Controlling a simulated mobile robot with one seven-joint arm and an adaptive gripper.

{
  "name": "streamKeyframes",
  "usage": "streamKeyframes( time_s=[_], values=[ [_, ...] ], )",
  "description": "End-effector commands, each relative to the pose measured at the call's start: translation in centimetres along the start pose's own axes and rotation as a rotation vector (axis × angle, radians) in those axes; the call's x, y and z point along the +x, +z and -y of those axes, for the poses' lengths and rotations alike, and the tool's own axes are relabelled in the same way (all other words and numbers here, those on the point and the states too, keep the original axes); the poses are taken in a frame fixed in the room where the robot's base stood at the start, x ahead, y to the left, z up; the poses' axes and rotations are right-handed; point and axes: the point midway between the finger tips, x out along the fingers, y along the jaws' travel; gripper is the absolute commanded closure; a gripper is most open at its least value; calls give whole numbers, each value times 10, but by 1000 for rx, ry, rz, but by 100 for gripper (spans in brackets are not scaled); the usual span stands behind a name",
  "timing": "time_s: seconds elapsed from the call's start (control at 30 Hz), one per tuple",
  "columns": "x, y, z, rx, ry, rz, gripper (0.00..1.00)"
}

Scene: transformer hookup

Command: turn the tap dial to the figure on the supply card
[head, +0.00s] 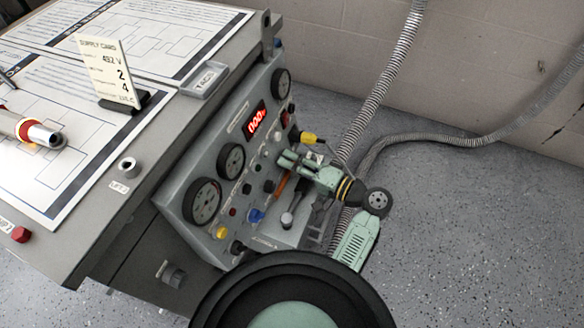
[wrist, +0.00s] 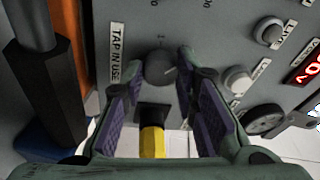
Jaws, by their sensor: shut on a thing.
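The supply card (head: 108,72) stands upright in a black holder on the bench top, with a voltage line and the large figures 2 and 4 below it. The tap dial (wrist: 160,68) is a round grey knob beside a "TAP IN USE" label (wrist: 117,55) in the wrist view. My gripper (wrist: 160,78) has its two fingers on either side of the knob and is shut on it. In the head view my gripper (head: 285,160) reaches the panel from the right and hides the dial. The dial's exact setting is too small to read.
The panel (head: 180,188) carries gauges, a red display (head: 256,118) and several knobs. A yellow-and-black plug (wrist: 152,138) is close below the dial. A black lever (wrist: 45,85) and an orange part (wrist: 77,40) stand to its left. Open floor (head: 480,220) lies right of the bench.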

Motion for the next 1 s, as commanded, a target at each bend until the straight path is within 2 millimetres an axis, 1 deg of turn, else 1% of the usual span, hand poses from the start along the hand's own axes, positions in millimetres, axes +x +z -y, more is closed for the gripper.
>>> streamKeyframes(
  time_s=[0.03,0.23,0.67,0.7,1.0],
  values=[
    [0,0,-2,-16,-3,0,100],
    [0,0,-1,-57,-10,4,100],
    [0,0,0,-66,-12,4,100],
    [0,0,0,-66,-12,4,72],
    [0,0,0,-65,-12,4,53]
  ],
)
